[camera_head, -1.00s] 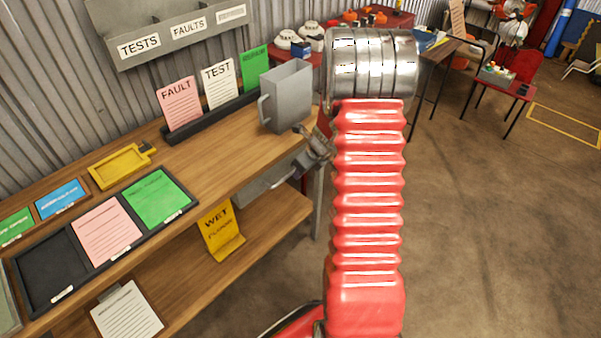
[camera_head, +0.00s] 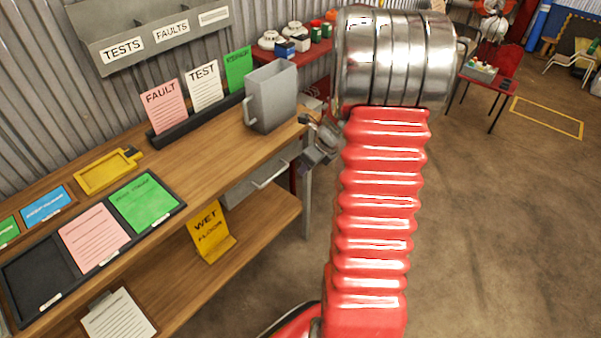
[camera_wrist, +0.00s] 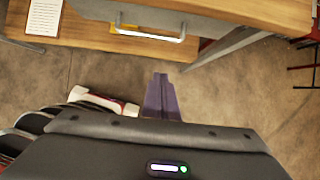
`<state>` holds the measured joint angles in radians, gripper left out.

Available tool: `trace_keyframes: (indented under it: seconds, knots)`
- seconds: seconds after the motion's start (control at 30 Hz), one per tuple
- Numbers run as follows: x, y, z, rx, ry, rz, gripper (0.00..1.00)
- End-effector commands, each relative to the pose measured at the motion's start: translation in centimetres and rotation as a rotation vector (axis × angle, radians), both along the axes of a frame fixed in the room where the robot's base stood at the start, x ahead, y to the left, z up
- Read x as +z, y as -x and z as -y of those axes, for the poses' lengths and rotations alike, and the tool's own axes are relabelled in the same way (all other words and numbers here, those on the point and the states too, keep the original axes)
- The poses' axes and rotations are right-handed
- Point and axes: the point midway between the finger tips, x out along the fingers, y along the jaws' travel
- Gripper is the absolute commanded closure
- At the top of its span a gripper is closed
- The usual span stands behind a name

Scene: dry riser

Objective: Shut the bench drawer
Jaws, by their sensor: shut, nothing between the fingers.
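The wooden bench (camera_head: 188,158) runs along the left in the head view. The grey bench drawer (camera_head: 240,190) hangs under its top near the right end, with a pale bar handle (camera_head: 270,176). In the wrist view the drawer (camera_wrist: 150,15) and its handle (camera_wrist: 150,36) are at the top. How far the drawer stands out is hard to tell. My gripper (camera_head: 312,128) is beside the bench's right end, partly hidden by my arm. In the wrist view my gripper (camera_wrist: 160,76) is shut and empty, apart from the handle, with floor behind it.
A grey jug (camera_head: 270,95) stands on the bench top near its right end. A yellow wet floor sign (camera_head: 210,232) stands on the lower shelf. A bench leg (camera_wrist: 225,50) is right of the drawer.

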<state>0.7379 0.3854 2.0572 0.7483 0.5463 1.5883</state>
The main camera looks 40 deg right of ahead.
Motion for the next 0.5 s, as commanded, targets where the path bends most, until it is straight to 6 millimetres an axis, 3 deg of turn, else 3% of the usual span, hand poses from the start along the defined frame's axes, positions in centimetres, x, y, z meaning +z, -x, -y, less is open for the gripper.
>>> trace_keyframes:
  seconds: [0.2,0.5]
  knots:
    - [1.38,0.67,0.09,0.0,0.0,0.0,1.0]
    - [1.47,0.7,0.05,0.001,0.0,-0.001,1.0]
